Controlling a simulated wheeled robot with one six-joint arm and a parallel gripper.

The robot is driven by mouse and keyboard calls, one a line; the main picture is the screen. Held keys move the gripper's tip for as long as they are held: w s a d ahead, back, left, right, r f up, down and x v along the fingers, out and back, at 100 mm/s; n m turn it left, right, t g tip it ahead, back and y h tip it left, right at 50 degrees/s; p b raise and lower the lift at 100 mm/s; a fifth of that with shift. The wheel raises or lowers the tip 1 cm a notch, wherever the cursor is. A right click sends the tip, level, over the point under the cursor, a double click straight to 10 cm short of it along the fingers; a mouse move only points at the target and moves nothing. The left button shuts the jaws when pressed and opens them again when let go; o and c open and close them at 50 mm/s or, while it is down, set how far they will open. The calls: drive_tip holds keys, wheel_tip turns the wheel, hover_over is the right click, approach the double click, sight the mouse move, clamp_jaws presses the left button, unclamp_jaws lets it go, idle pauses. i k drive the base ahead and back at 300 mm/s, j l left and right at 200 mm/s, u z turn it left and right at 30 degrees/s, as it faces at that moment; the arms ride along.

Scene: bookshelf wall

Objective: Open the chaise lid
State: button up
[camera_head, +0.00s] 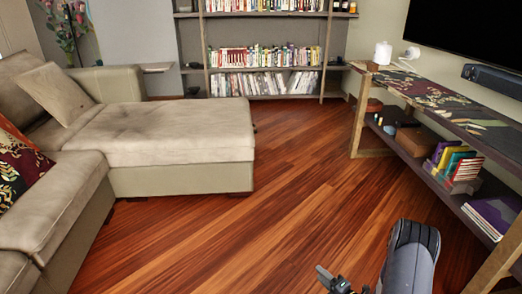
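The chaise (190,175) is the beige section of a sofa at the left middle. Its padded lid (175,130) lies flat and level on the base, with a thin seam between them. My gripper (333,280) is at the bottom edge, right of centre, over the wooden floor. It is well apart from the chaise, and part of it is cut off by the frame. I cannot tell whether its fingers are open or shut. My grey arm link shows beside it.
The wooden floor (270,200) is clear between the chaise and the console table (430,160) at the right. A bookshelf (265,60) stands at the back.

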sight(243, 155)
drive_tip(key=i, duration=1.1)
drive_tip(key=i+u, duration=0.1)
drive_tip(key=i, duration=1.05)
drive_tip(key=i+l, duration=0.2)
drive_tip(key=i, duration=0.9)
drive_tip(key=i+u, duration=0.3)
drive_tip(key=u, duration=0.15)
